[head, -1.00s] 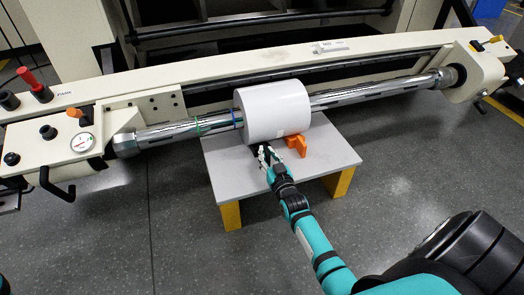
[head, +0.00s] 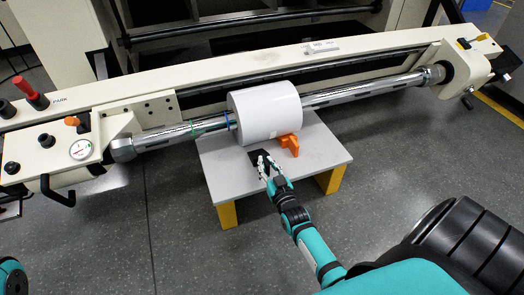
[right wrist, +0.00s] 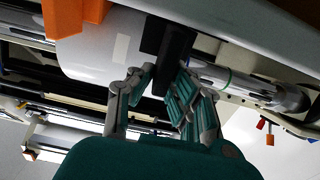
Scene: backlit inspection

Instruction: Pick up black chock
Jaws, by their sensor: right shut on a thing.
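The black chock (head: 260,157) is at the front of the white roll (head: 266,112), over the grey table top. It also shows in the right wrist view (right wrist: 172,40), between and beyond the fingers. My right gripper (head: 265,166) is shut on the chock, its fingers on either side of it. The gripper shows from behind in the right wrist view (right wrist: 160,85). I cannot tell whether the chock touches the table top. My left gripper is not in view.
An orange chock (head: 289,145) stands against the roll, right of the black one. The grey table (head: 325,158) has yellow legs and free room at its right. A metal shaft (head: 350,92) runs through the roll, in front of the cream machine (head: 210,74).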

